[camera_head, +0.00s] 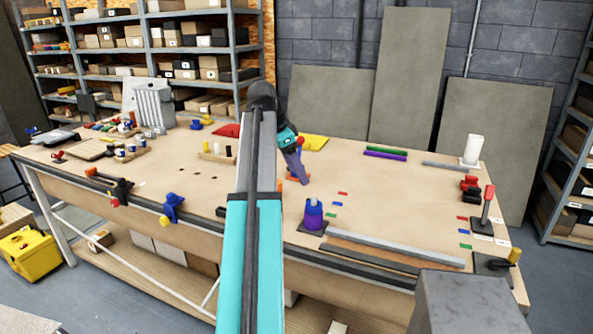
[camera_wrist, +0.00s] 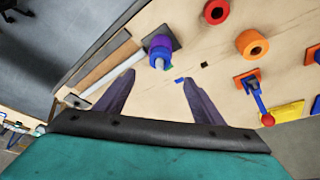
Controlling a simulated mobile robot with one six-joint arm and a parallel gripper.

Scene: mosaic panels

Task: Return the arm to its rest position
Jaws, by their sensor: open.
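My arm reaches up and forward over the workbench (camera_head: 400,190) in the head view. My gripper (camera_head: 301,178) hangs over the middle of the bench, its fingers pointing down. In the wrist view my gripper (camera_wrist: 160,82) has its two dark purple fingers spread wide, with nothing between them. Bare bench top and a small blue marker (camera_wrist: 180,80) show beyond them. A purple and blue cylinder (camera_wrist: 160,46) on a dark plate stands beyond the fingertips, apart from them. The same cylinder (camera_head: 313,214) stands near the front edge in the head view.
In the wrist view, a red ring (camera_wrist: 216,12), an orange ring (camera_wrist: 252,43) and a blue lever (camera_wrist: 258,98) with a red ball lie to the right. A long grey bar (camera_head: 395,248) runs along the front. Shelves (camera_head: 160,45) and grey panels (camera_head: 410,75) stand behind.

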